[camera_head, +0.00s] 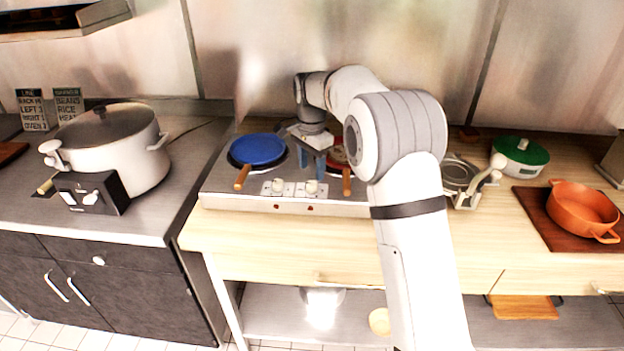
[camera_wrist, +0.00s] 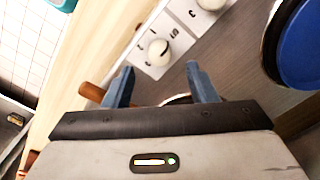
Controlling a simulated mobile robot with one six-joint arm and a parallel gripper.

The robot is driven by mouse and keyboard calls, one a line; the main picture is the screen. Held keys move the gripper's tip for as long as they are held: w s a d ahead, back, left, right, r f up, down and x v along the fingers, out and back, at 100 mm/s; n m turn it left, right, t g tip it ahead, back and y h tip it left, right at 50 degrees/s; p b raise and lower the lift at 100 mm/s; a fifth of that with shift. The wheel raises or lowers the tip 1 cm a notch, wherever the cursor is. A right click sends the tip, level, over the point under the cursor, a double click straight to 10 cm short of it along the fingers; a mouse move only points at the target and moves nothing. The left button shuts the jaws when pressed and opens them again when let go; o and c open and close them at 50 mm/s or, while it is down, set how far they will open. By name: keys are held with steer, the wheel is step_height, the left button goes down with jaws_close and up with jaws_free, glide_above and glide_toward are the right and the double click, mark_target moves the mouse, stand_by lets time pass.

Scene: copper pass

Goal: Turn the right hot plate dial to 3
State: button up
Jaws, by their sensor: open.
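The hot plate (camera_head: 240,202) is a low metal unit on the wooden counter. Its right dial (camera_head: 312,187) is a cream knob on a white plate at the front; it also shows in the wrist view (camera_wrist: 159,52), with marks around it too small to read surely. The left dial (camera_head: 278,186) sits beside it, and is partly cut off in the wrist view (camera_wrist: 210,3). My gripper (camera_head: 311,169) is open and empty above the hot plate, just behind the right dial. In the wrist view its blue fingers (camera_wrist: 158,75) are apart, with the dial beyond their tips, not between them.
A blue pan (camera_head: 258,149) sits on the left burner. A red pan (camera_head: 338,156), partly hidden by my gripper, is on the right one, its wooden handle (camera_head: 347,182) right of the right dial. A large pot (camera_head: 140,160) stands left; an orange pan (camera_head: 582,208) lies right.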

mark_target(312, 183)
steer(key=shift+f, duration=2.65)
steer(key=c, duration=1)
